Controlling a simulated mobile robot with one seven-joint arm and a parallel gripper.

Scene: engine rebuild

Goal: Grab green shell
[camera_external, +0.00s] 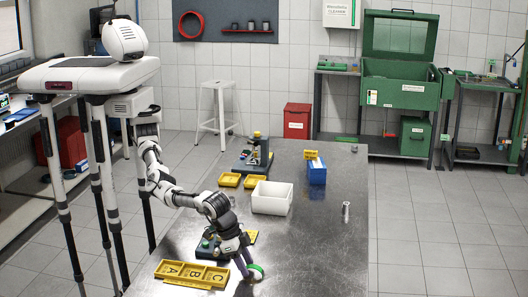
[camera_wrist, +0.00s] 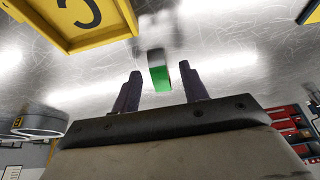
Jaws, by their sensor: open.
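The green shell (camera_external: 257,271) is a small curved piece, green and pale, on the metal table near its front edge. In the wrist view the shell (camera_wrist: 161,76) shows a white-grey part on top and a green part below, between and slightly beyond my two dark fingers. My gripper (camera_external: 243,264) points down at the table beside the shell, and its fingers partly cover it. In the wrist view my gripper (camera_wrist: 160,84) is open, with a gap visible on both sides of the shell. I cannot tell how high the fingertips are.
A yellow tray marked A, B, C (camera_external: 192,273) lies close left of my gripper; its C section (camera_wrist: 80,22) shows in the wrist view. A dark fixture (camera_external: 208,244) stands behind. A white bin (camera_external: 271,198), blue box (camera_external: 317,174) and metal cylinder (camera_external: 346,211) are farther off. The table's right front is clear.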

